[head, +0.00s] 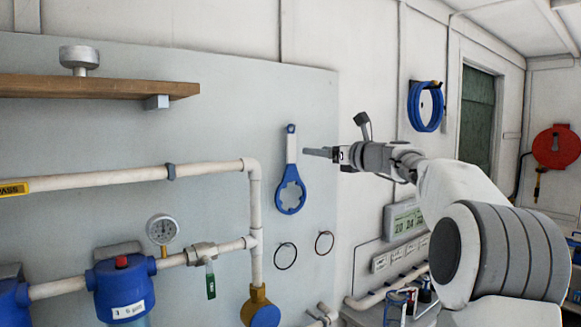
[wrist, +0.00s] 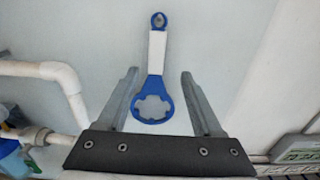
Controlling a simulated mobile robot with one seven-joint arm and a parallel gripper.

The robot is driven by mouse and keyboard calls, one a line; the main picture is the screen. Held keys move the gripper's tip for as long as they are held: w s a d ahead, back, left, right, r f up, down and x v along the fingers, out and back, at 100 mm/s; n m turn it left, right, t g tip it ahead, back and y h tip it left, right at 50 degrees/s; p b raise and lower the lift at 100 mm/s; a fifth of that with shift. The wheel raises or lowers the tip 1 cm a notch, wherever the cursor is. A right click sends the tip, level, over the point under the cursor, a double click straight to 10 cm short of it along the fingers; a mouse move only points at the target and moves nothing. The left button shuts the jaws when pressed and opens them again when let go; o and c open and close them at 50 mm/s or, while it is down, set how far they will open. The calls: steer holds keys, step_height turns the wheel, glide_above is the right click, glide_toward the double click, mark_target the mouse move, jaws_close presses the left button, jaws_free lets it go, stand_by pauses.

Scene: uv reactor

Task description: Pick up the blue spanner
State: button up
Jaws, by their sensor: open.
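The blue spanner (head: 291,190) hangs upright on the grey wall panel in the head view. It has a small eye at the top, a white handle and a large notched blue ring at the bottom. My gripper (head: 305,152) is just right of its white handle in that view, pointing at the panel. In the wrist view the spanner (wrist: 154,100) stands ahead, between the two fingers of my open gripper (wrist: 159,78) as seen from there. The fingers appear apart from it, and nothing is held. The exact gap in depth is hard to tell.
A white pipe (head: 253,200) with a valve and pressure gauge (head: 162,229) runs left of the spanner. Two thin rings (head: 286,255) hang below. A wooden shelf (head: 100,87) juts out at upper left. A blue hose coil (head: 426,106) hangs at right.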

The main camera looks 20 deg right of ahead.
mark_target(292, 147)
steer(key=p+x, duration=0.1)
steer(key=x, duration=0.2)
steer(key=p+x, duration=0.1)
steer(key=x, duration=0.2)
steer(key=p+x, duration=0.2)
steer(key=x, duration=0.2)
steer(key=shift+s+a+r, duration=0.15)
steer(key=shift+a+r, duration=0.05)
steer(key=shift+a, duration=0.15)
steer(key=shift+w+f, duration=0.1)
steer(key=shift+w, duration=0.2)
jaws_close()
stand_by(0.7)
